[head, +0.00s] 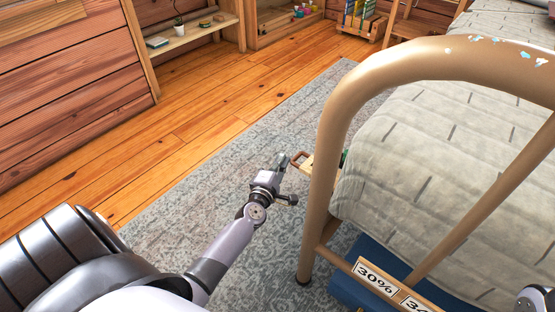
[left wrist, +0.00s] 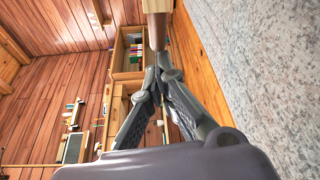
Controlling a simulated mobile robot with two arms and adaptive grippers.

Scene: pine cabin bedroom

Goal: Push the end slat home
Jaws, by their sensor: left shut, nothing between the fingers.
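A pale wooden piece, probably the end slat (head: 307,165), sticks out past the left side of the bed (head: 430,140), just behind the bed's tan metal end frame (head: 322,150). The frame post hides part of it. A pale wooden bar end also shows at the top of the left wrist view (left wrist: 157,22). My left gripper (head: 284,160) is shut and empty, beside the outer end of this piece. In the left wrist view its fingertips (left wrist: 157,62) meet just below the bar; whether they touch it is unclear. My right gripper is not visible.
A patterned grey rug (head: 190,190) lies clear along the bed's left side. A shelf (head: 200,35) and a crate of books (head: 358,20) stand farther back.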

